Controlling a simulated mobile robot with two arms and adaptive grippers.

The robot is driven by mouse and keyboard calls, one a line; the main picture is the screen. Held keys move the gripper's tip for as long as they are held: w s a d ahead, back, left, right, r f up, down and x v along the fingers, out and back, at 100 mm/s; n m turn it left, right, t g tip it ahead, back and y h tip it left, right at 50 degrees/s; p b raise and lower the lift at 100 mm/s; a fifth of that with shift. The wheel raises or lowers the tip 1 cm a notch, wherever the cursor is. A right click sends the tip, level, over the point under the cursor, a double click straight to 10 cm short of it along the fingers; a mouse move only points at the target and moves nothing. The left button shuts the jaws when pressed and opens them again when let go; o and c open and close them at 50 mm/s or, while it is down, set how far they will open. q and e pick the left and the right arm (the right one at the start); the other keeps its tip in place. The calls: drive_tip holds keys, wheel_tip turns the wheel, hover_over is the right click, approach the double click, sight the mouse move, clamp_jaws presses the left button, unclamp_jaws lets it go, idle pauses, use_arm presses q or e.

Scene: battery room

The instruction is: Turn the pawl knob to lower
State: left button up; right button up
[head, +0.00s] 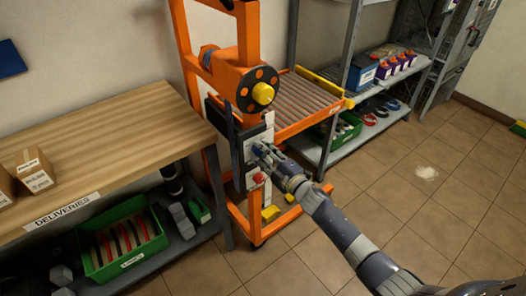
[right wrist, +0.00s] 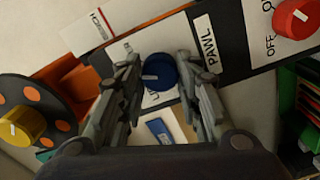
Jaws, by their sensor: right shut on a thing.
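The blue pawl knob (right wrist: 158,72) sits on a white plate beside a label (right wrist: 207,42) reading PAWL. A pale pointer mark shows on the knob; part of the plate's lettering is hidden by my fingers. My right gripper (right wrist: 168,80) has one finger on each side of the knob and is shut on it. In the head view my right gripper (head: 262,152) reaches the front panel of the orange lift (head: 247,30), and it mostly hides the knob there. My left gripper is not in view.
A red knob (right wrist: 295,18) with an OFF mark is on the same panel. A yellow hub (head: 263,93) on a black wheel is above. A wooden bench (head: 100,125) stands left, roller shelf (head: 305,100) behind.

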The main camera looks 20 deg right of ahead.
drive_tip(key=shift+m+p, duration=0.4)
drive_tip(key=shift+m, duration=1.6)
drive_tip(key=o, duration=1)
drive_tip(key=shift+o, duration=0.2)
drive_tip(key=v, duration=1.2)
